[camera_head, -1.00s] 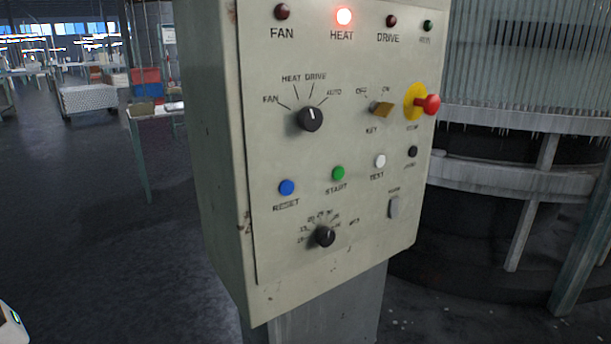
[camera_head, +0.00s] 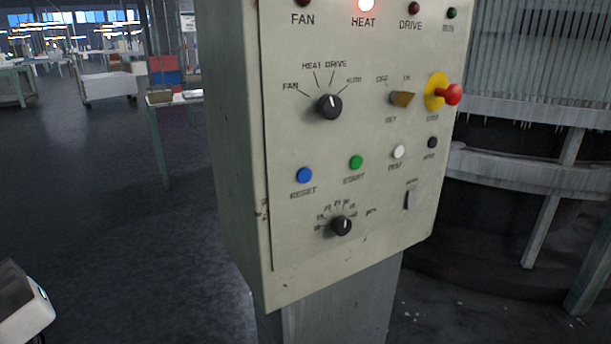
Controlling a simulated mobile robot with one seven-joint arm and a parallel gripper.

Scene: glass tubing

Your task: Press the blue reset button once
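The blue reset button (camera_head: 304,175) is a round cap on the front of a pale metal control panel (camera_head: 290,245), with the label RESET under it. It is at the left end of a row, beside the green start button (camera_head: 356,162). Nothing covers it. A white and dark part of my own arm shows at the lower left edge, well apart from the panel. My gripper's fingers are not in the picture.
The panel also bears a white test button (camera_head: 398,151), a black selector knob (camera_head: 330,106), a smaller knob (camera_head: 341,225), a key switch (camera_head: 402,98) and a red stop knob (camera_head: 453,94). The HEAT lamp (camera_head: 366,4) glows red.

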